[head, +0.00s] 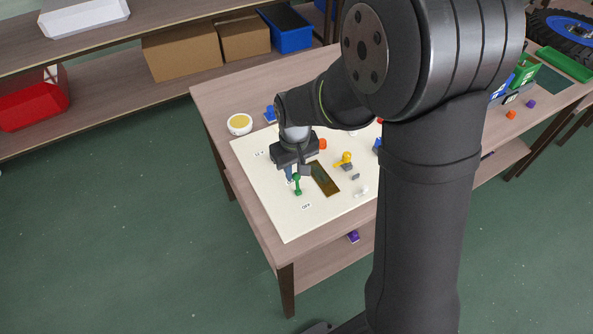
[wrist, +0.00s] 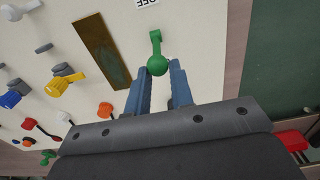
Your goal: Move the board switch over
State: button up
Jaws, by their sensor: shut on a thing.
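The cream board (head: 275,210) lies on the table. Its green switch (head: 297,186) has a lever with a round knob and points toward the OFF label (head: 306,206). In the wrist view the green switch (wrist: 156,45) stands at the top middle, its knob at my blue fingertips. My gripper (head: 291,176) is over the board's left part. In the wrist view my gripper (wrist: 164,70) is shut on the green switch's knob. The switch's base is partly hidden in the head view.
A brass plate (head: 324,179) lies right beside the switch. A yellow lever (head: 345,159), an orange knob (head: 323,144) and small grey pieces are also on the board. A yellow-topped round dish (head: 239,124) stands at the table's far left.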

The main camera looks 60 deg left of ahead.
jog(key=shift+a+f, duration=0.1)
jog(key=shift+a, duration=0.4)
jog(key=shift+a+f, duration=0.15)
jog(key=shift+a, duration=0.2)
grip_shut()
jog(key=shift+o, duration=1.7)
grip_release()
notch_tip(320, 180, up, 17)
jog(key=shift+r, duration=0.2)
